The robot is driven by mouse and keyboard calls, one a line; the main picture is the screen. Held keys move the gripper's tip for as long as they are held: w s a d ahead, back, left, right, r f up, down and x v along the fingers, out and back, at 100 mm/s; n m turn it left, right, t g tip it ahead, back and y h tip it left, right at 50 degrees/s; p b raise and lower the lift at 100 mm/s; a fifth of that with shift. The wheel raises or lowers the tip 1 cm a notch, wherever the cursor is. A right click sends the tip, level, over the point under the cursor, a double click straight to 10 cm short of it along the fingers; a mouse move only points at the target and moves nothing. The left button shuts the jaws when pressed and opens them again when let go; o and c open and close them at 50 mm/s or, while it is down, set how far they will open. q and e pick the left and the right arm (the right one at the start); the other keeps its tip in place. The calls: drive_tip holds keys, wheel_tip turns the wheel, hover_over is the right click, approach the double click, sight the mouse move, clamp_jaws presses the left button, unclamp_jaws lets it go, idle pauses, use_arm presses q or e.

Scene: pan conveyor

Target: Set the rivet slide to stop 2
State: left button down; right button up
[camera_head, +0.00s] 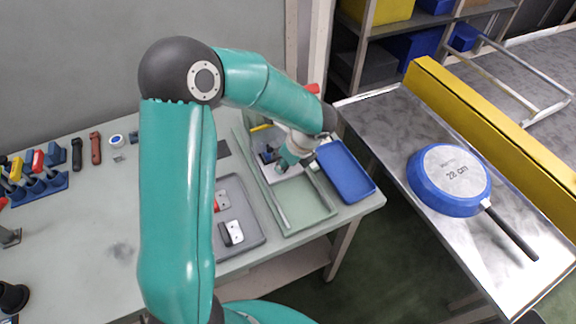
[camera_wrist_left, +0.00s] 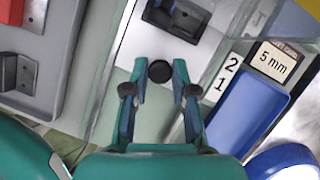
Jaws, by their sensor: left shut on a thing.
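The rivet slide shows in the left wrist view as a white plate (camera_wrist_left: 132,48) with a dark recessed block (camera_wrist_left: 180,18) on it and a round black knob (camera_wrist_left: 160,71) at its near edge. My left gripper (camera_wrist_left: 159,77) is shut on the knob, with one finger on each side of it. In the head view this gripper (camera_head: 283,166) reaches down to the slide at the table's right part, and the arm hides some of it. Stop labels 2 (camera_wrist_left: 232,62) and 1 (camera_wrist_left: 219,85) are to the right of the knob. Which label the slide lines up with I cannot tell. My right gripper is not in view.
A blue tray (camera_head: 345,172) lies close to the right of the slide, near a "5 mm" sign (camera_wrist_left: 273,62). A grey tray (camera_head: 256,205) with metal parts lies left. A blue pan (camera_head: 447,207) rests on the conveyor (camera_head: 400,122). Tools stand far left.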

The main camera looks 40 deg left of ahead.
use_arm(q)
drive_tip(key=shift+w, duration=0.1)
drive_tip(key=c, duration=0.9)
unclamp_jaws()
drive_tip(key=shift+c, duration=0.2)
drive_tip(key=shift+d+r, duration=0.1)
drive_tip(key=v, duration=1.1)
drive_tip(key=shift+d+r, duration=0.25)
drive_tip(key=shift+r, duration=0.1)
